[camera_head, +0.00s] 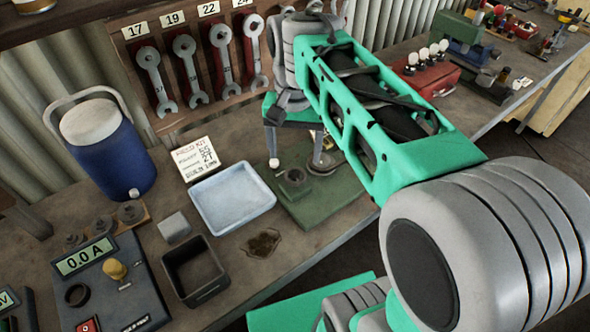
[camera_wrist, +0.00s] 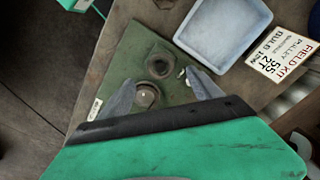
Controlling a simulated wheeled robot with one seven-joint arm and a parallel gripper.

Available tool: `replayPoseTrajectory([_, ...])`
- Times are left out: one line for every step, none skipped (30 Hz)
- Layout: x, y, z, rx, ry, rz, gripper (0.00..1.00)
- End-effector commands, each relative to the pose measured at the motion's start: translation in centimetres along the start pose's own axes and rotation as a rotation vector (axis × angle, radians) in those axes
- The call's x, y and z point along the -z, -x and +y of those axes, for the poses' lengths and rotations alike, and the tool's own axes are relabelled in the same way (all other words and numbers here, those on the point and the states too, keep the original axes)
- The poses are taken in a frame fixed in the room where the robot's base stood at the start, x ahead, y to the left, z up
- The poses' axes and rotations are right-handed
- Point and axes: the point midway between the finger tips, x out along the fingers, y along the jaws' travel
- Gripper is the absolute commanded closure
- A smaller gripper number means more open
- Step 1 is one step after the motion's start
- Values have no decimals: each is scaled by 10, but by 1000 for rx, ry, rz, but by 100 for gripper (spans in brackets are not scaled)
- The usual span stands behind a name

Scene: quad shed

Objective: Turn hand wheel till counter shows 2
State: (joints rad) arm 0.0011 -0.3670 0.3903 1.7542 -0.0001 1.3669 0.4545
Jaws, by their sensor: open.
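My gripper (camera_head: 296,160) reaches down over a green base plate (camera_head: 338,192) on the bench. In the wrist view my gripper (camera_wrist: 159,77) is open, its two fingers apart above the plate (camera_wrist: 125,62). A dark round hub with a hole (camera_wrist: 159,65) stands on the plate. A second round part with a pale centre (camera_wrist: 147,96) lies between the fingers, partly hidden by my gripper. A small pale knob (camera_wrist: 181,73) shows beside the right fingertip. I cannot tell which part is the hand wheel, or whether the fingers touch anything. No counter reading shows on the plate.
A pale blue tray (camera_head: 233,214) and a sign card (camera_head: 197,158) stand left of the plate. A dark open box (camera_head: 200,284), a blue jug (camera_head: 124,170) and a meter showing 0.0 A (camera_head: 92,257) are further left. Wrenches (camera_head: 188,72) hang behind.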

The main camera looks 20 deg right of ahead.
Motion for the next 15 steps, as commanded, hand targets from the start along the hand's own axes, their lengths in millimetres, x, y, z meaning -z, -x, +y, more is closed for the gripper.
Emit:
replayPoseTrajectory([-1, -8, 0, -2, 0, -4, 26])
replayPoseTrajectory([-1, -13, 1, -2, 0, -3, 26])
replayPoseTrajectory([-2, -21, 1, -2, 1, -4, 26])
replayPoseTrajectory([-1, -27, 1, -2, 1, -3, 26])
replayPoseTrajectory([-1, -33, 1, -2, 1, -3, 26])
replayPoseTrajectory([-1, -41, 1, -2, 2, -4, 26])
replayPoseTrajectory([-1, -46, 1, -1, 2, -2, 26])
replayPoseTrajectory([-1, -51, 0, -1, 2, -2, 26])
replayPoseTrajectory([-1, -57, 0, -1, 2, -2, 26])
replayPoseTrajectory([-1, -61, 0, -1, 3, -1, 26])
replayPoseTrajectory([-1, -64, 0, 0, 3, 0, 26])
replayPoseTrajectory([0, -67, 0, 0, 3, 1, 26])
replayPoseTrajectory([-1, -68, 0, 0, 3, 1, 26])
replayPoseTrajectory([0, -69, 0, 1, 3, 1, 26])
replayPoseTrajectory([0, -70, 0, 1, 3, 2, 26])
